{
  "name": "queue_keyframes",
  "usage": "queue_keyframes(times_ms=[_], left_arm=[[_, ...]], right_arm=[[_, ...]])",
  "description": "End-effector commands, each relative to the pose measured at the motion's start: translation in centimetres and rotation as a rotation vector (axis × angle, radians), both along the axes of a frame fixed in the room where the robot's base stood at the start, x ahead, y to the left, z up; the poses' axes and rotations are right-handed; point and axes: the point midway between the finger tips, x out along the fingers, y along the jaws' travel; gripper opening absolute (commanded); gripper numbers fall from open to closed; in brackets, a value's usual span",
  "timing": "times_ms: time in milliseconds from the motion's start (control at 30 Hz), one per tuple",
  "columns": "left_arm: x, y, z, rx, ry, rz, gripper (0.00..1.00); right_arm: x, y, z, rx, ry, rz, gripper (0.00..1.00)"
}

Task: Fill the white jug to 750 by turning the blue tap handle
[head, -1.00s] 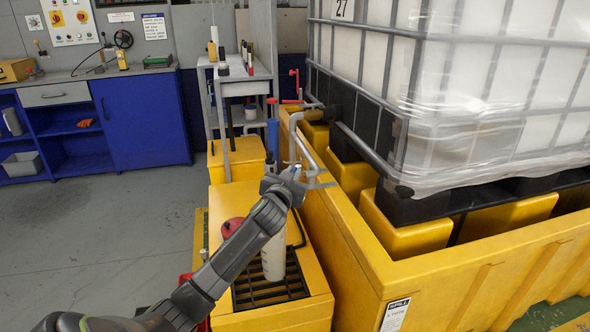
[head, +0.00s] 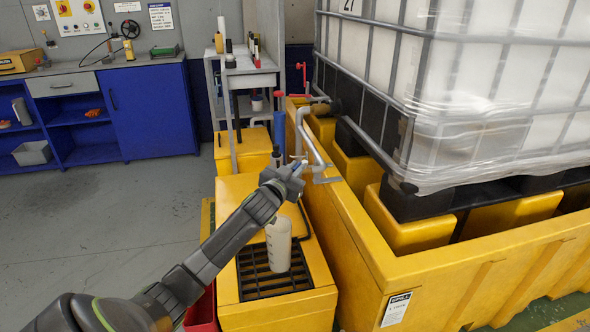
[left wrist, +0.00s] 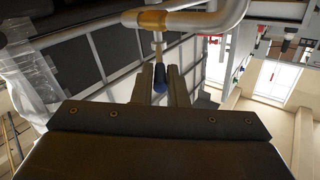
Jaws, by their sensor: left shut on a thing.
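The white jug (head: 278,244) stands upright on the black grate (head: 262,291) of the yellow stand; its scale and fill level are too small to read. The grey pipe (head: 309,142) runs from the caged tank to a tap above and beyond the jug. My left gripper (head: 299,167) is at this tap, its arm passing left of the jug. In the left wrist view, the blue tap handle (left wrist: 160,77) sits between the two fingers, which are shut on it. The pipe bend and a brass-coloured fitting (left wrist: 152,19) show just beyond. My right gripper is in neither view.
The yellow spill bund (head: 400,262) with the caged white tank (head: 470,90) fills the right side. A grey trolley (head: 243,75) with bottles stands behind the tap. A blue workbench (head: 150,105) is at the back left. Open floor lies at left.

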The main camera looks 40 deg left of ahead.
Motion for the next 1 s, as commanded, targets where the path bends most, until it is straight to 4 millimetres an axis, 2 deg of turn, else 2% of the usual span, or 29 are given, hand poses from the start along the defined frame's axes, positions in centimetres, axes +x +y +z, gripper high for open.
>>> queue_keyframes(times_ms=[167,200,333,733,867,1000], left_arm=[[0.0,0.0,-0.1,0.0,0.001,0.0,0.0],[0.0,0.0,-0.1,0.0,0.001,0.0,0.18],[0.0,0.0,-0.1,0.0,0.001,0.0,0.35],[-0.6,-0.1,-0.1,0.002,0.001,0.001,0.35],[-2.0,-0.3,-0.1,0.003,0.002,0.0,0.35],[-4.5,-0.8,-0.1,0.004,0.003,-0.001,0.35]], right_arm=[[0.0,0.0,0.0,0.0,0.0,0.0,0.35],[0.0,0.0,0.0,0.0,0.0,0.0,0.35],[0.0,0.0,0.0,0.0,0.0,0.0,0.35],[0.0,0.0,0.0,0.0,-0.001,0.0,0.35],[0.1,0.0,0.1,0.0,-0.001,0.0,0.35],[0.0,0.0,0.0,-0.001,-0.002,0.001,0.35]])
